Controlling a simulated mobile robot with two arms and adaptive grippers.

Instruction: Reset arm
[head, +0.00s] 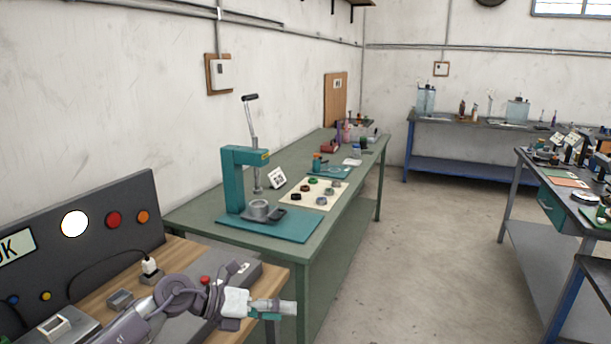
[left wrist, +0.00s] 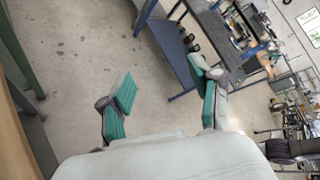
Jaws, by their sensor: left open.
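My left gripper (head: 284,307) shows in the head view at the lower middle, at the end of my left arm, which comes in from the lower left over the wooden bench. It points to the right, past the bench's end. In the left wrist view my left gripper (left wrist: 165,100) has its two teal-padded fingers spread well apart, with nothing between them and the concrete floor behind. My right gripper is in neither view.
A teal press (head: 233,180) with a raised lever stands on the green table (head: 190,215). A cream mat (head: 296,192) with several small rings lies beside it. A dark panel (head: 80,245) stands on the wooden bench at left. The floor (head: 420,240) at right is clear.

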